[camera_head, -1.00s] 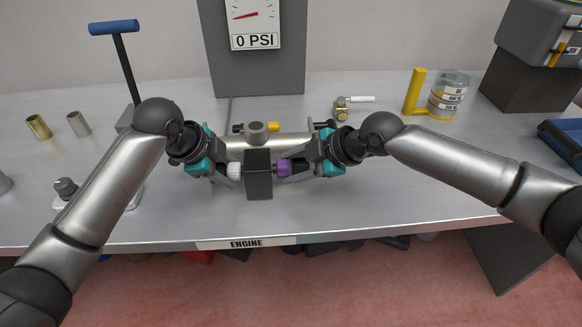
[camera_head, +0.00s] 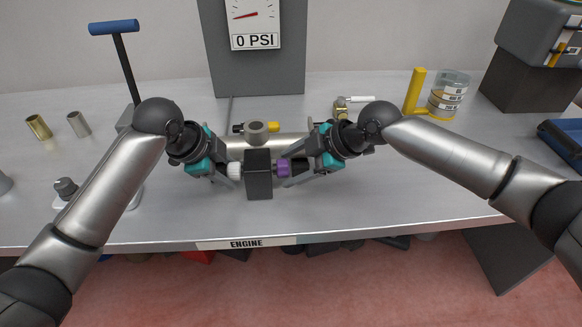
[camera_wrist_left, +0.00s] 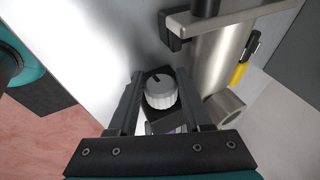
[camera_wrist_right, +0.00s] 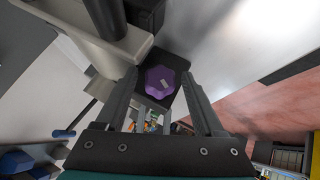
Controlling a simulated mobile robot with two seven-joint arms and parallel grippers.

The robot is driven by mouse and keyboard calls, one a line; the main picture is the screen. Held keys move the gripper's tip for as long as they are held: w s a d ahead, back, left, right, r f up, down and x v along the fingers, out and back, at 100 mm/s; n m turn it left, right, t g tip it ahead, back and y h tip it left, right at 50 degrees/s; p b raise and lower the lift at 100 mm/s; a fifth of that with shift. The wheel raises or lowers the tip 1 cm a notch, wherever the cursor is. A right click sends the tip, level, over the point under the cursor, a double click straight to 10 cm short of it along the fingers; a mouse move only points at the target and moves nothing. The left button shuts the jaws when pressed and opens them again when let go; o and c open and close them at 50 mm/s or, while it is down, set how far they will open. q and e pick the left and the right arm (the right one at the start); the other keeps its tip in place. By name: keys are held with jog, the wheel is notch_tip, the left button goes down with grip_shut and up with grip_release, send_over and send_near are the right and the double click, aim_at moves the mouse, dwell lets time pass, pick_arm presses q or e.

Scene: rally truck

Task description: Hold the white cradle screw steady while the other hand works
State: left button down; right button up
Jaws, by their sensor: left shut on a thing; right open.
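The white cradle screw (camera_head: 234,171) is a ribbed knob on the left side of a dark block (camera_head: 259,181) on the bench. My left gripper (camera_head: 229,173) is shut on it; the left wrist view shows the screw (camera_wrist_left: 161,92) between the fingers. A purple knob (camera_head: 283,168) sits on the block's right side. My right gripper (camera_head: 288,173) is open beside it. The right wrist view shows the purple knob (camera_wrist_right: 160,80) between the spread fingers, with gaps on both sides.
A metal cylinder (camera_head: 291,142) lies behind the block. A grey gauge panel (camera_head: 254,65) reading 0 PSI stands behind it. A blue T-handle (camera_head: 114,28) rises at left. A yellow-handled clear jar (camera_head: 449,95) stands at back right. The bench front right is clear.

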jog(key=t, duration=0.1)
jog(key=n+t, duration=0.1)
jog(key=t, duration=0.1)
jog(key=shift+s+f+y, duration=0.15)
jog(key=shift+s+y, duration=0.15)
jog(key=shift+s, duration=0.05)
jog(key=shift+f+n+t, duration=0.15)
jog(key=shift+n+t, duration=0.65)
jog(key=shift+t, duration=0.4)
jog(key=n+t+y, duration=0.1)
jog(key=t, duration=0.1)
jog(key=n+t+y, duration=0.1)
jog(key=shift+s+f+t, duration=0.15)
jog(key=shift+f+t, duration=0.2)
jog(key=shift+t, duration=0.05)
jog(key=shift+r+n+t+y, duration=0.1)
jog(key=shift+n+t+y, duration=0.25)
jog(key=shift+n, duration=0.35)
